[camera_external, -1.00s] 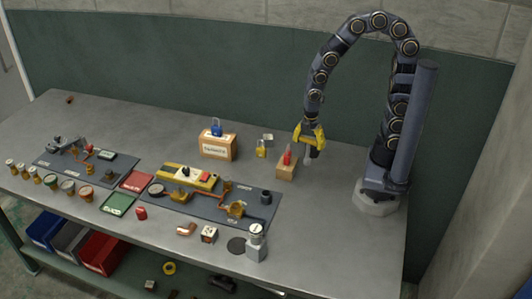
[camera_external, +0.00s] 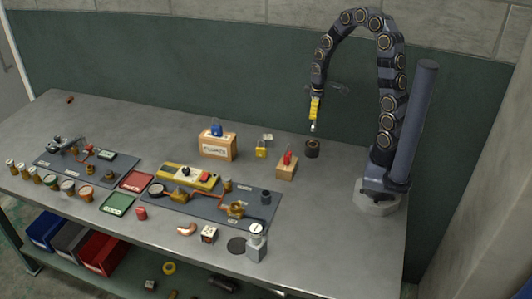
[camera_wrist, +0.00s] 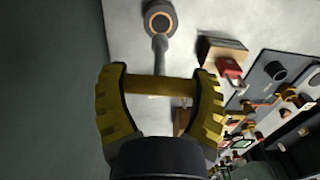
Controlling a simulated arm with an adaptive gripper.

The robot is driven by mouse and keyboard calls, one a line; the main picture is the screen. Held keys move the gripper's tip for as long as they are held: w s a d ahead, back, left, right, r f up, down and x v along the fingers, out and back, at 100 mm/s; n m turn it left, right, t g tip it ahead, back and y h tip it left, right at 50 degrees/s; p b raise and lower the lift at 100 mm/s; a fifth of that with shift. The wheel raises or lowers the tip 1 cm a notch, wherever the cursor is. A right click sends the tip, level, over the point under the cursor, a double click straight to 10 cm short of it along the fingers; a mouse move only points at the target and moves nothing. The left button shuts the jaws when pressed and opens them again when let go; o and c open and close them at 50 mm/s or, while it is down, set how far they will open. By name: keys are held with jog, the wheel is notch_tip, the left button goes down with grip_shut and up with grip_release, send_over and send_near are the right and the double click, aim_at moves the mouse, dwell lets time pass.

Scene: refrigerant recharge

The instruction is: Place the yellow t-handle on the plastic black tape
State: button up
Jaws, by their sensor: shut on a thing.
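My gripper (camera_external: 315,108) is raised above the table. In the wrist view its two yellow fingers (camera_wrist: 160,84) are shut on the ends of the yellow t-handle (camera_wrist: 148,85). The t-handle's grey shaft (camera_wrist: 160,48) points away from the gripper; its tip (camera_external: 313,127) hangs below the fingers in the external view. The black tape (camera_external: 312,148) is a dark round roll on the table below the shaft. In the wrist view the black tape (camera_wrist: 160,20) shows a brownish inner ring just beyond the shaft. The shaft looks apart from the tape in the external view.
A wooden block with a red lock (camera_external: 287,167) stands left of the tape. A yellow padlock (camera_external: 261,149) and a box with a blue lock (camera_external: 216,146) stand farther left. A dark mat (camera_external: 190,206) with parts lies in front. The table right of the tape is clear.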

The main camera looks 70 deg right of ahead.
aim_at(314, 126)
jog(key=shift+f, duration=2.95)
jog(key=o, duration=1.2)
jog(key=shift+f, duration=0.1)
jog(key=shift+c, duration=0.2)
notch_tip(314, 126, up, 12)
jog(key=shift+f, duration=0.1)
jog(key=s+a+r+g, duration=0.1)
jog(key=s+a+r, duration=0.2)
jog(key=s+a, duration=0.4)
jog(key=s+a+r, duration=0.4)
jog(key=s+a, duration=0.4)
jog(key=a, duration=0.2)
jog(key=shift+s+a+g, duration=0.25)
jog(key=shift+a+g, duration=0.05)
jog(key=shift+g, duration=0.1)
jog(key=shift+r, duration=0.1)
